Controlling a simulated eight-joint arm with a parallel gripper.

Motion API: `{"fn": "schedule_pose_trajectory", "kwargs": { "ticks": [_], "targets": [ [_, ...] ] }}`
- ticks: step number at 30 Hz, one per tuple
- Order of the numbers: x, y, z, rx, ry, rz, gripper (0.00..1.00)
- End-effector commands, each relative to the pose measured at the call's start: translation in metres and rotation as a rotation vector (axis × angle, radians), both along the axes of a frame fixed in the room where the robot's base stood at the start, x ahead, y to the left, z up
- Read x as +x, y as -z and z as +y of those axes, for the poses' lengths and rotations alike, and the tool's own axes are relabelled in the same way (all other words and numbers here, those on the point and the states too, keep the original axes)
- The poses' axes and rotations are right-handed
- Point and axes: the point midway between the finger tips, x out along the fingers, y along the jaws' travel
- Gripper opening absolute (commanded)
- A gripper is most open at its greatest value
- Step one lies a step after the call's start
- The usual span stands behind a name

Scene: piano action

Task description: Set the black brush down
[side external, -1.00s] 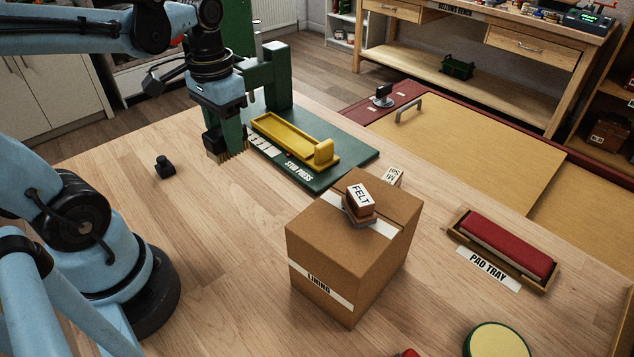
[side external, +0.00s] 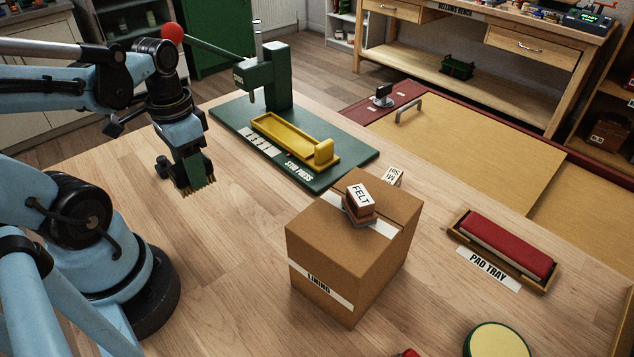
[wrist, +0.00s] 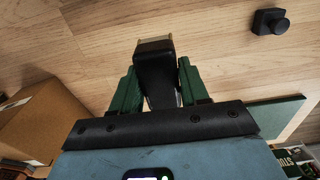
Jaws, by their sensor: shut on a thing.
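My gripper (side external: 186,178) hangs over the bare table left of the stud press. Its green fingers are shut on the black brush, which shows between them in the wrist view (wrist: 156,72). In the side view the brush's pale bristles (side external: 204,191) stick out below the fingers, pointing down. The fingers hide most of the brush's body there. The bristles look close to the table top, but I cannot tell whether they touch it.
A small black knobbed block (wrist: 270,21) stands on the table near my gripper. The green stud press (side external: 268,85) with its yellow tray (side external: 285,138) stands behind. A cardboard box (side external: 335,250) carries a felt block (side external: 360,200).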

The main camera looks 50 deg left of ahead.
Motion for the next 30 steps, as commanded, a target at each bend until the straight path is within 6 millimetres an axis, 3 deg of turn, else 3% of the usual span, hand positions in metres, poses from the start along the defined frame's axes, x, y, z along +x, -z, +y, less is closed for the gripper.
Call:
{"fn": "schedule_pose_trajectory", "kwargs": {
  "ticks": [6,12,20,30],
  "targets": [
    [-0.005,0.020,0.034,0.000,-0.007,0.000,0.14],
    [-0.007,0.030,0.051,0.000,-0.002,0.000,0.14],
    [-0.008,0.039,0.055,0.000,0.001,0.000,0.14],
    [-0.007,0.068,0.055,0.000,0.001,0.000,0.14]
  ]
}}
